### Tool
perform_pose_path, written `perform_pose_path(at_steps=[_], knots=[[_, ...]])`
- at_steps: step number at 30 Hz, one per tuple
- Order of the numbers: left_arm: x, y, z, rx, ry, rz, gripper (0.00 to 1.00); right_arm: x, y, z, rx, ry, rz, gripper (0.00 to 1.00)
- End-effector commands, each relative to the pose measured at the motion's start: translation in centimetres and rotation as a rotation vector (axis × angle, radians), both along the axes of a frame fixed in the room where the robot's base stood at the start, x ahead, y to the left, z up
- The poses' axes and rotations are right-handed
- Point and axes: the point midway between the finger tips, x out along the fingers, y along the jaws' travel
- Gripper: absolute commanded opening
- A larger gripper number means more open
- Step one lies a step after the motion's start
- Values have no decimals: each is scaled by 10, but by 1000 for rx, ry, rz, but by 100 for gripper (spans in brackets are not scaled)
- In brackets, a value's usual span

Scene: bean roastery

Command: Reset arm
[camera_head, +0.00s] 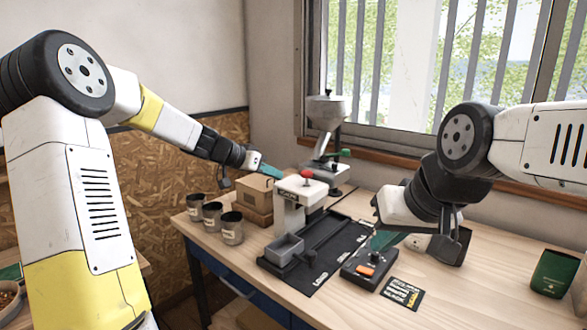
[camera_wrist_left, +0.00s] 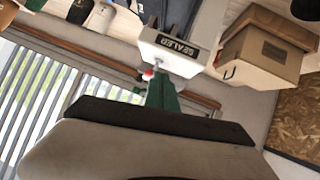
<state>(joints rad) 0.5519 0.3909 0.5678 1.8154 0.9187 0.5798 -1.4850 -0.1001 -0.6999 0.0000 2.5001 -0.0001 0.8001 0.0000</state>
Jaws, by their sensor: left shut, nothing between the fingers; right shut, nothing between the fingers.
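My left gripper (camera_head: 268,169) reaches in from the left and hangs in the air behind the white sealer (camera_head: 291,196), beside its red knob. Its green fingers are together and empty, and they also show in the left wrist view (camera_wrist_left: 162,94), where the sealer's label plate is beyond them. My right gripper (camera_head: 384,240) is low over the table at the right, with its green fingers shut and pointing down near the black box with an orange switch (camera_head: 362,270). I cannot tell whether they touch it. The right wrist partly hides these fingers.
A black mat (camera_head: 326,244) with a grey bin (camera_head: 289,246) lies by the sealer. Three dark cans (camera_head: 232,229) and cardboard boxes (camera_head: 257,194) stand left. A grinder (camera_head: 327,112) stands near the window.

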Motion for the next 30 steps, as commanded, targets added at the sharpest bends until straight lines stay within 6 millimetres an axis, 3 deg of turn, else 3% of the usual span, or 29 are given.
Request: perform_pose_path(at_steps=[1,3,8,15,18,24,30], knots=[[-27,-11,8,52,34,-9,0,0,0,0,0,0,0,0],[-62,-17,14,107,92,1,0,0,0,0,0,0,0,0],[-141,-14,27,215,201,84,0,0,0,0,0,0,0,0],[-257,19,39,285,308,306,0,0,0,0,0,0,0,0],[-297,36,37,275,337,406,0,0,0,0,0,0,0,0],[-346,60,27,234,370,541,0,0,0,0,0,0,0,0],[-357,67,22,221,380,576,0,0,0,0,0,0,0,0]])
